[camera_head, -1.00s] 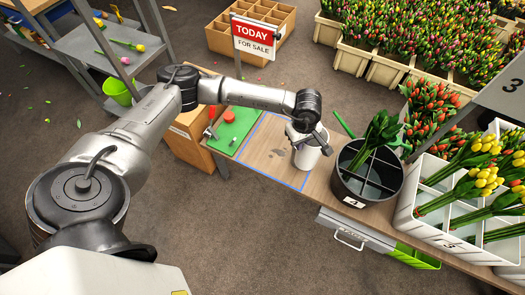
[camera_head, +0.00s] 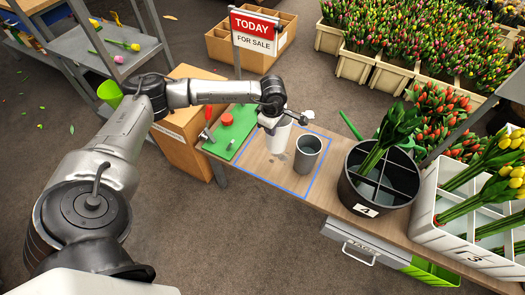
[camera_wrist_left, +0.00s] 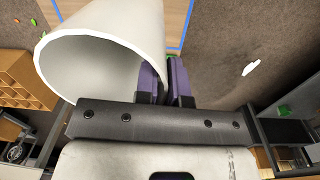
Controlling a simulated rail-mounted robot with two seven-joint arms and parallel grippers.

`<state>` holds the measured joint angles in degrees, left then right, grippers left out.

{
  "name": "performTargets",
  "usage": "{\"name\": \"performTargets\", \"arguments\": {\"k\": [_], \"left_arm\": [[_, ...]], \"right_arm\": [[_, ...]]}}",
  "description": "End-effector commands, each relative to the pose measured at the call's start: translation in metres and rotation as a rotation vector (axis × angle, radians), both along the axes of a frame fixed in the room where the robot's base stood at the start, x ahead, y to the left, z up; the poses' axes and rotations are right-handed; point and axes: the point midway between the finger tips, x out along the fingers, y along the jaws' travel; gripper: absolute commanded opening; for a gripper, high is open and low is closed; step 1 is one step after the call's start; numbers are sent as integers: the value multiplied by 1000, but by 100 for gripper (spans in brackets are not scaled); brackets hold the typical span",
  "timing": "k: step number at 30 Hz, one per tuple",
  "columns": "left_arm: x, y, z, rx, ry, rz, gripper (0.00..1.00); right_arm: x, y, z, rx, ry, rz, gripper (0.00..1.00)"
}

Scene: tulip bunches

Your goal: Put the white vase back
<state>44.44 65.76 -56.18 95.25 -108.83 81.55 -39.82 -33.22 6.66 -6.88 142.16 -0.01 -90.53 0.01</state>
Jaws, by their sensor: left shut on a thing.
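The white vase (camera_head: 275,138) is in my left gripper (camera_head: 274,118), above the left part of the blue-outlined area of the table (camera_head: 255,172). In the left wrist view, the white vase (camera_wrist_left: 105,40) is tilted with its open mouth towards the camera. The purple fingers of my left gripper (camera_wrist_left: 167,82) are shut on its wall near the rim. Whether its base touches the table is hard to tell. A grey vase (camera_head: 308,154) stands upright inside the outline, just right of the white one. My right gripper is in neither view.
A green mat (camera_head: 228,138) with red items lies left of the outline. The black divided bucket marked 4 (camera_head: 374,185) holds tulips on the right, beside a white crate (camera_head: 425,205). The sale sign (camera_head: 256,33) stands behind. Bare wood shows around the grey vase.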

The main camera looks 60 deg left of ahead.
Motion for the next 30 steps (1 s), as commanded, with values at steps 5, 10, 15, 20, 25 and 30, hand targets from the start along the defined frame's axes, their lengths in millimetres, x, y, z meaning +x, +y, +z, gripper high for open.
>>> {"name": "performTargets", "arguments": {"k": [5, 10, 15, 20, 25, 30], "left_arm": [[9, 14, 0, 5, -3, 386, 0], [15, 26, -1, 8, -7, 733, 0], [19, 35, -2, 11, -10, 1012, 0], [22, 41, -2, 13, -14, 1193, 0], [23, 44, -3, 14, -17, 1295, 0], [23, 45, -17, 15, -17, 1326, 0]], "right_arm": [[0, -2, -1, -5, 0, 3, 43], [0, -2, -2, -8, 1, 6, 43], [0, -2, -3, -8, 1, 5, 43], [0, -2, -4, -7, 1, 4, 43], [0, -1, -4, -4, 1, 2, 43], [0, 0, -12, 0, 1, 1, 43]]}}
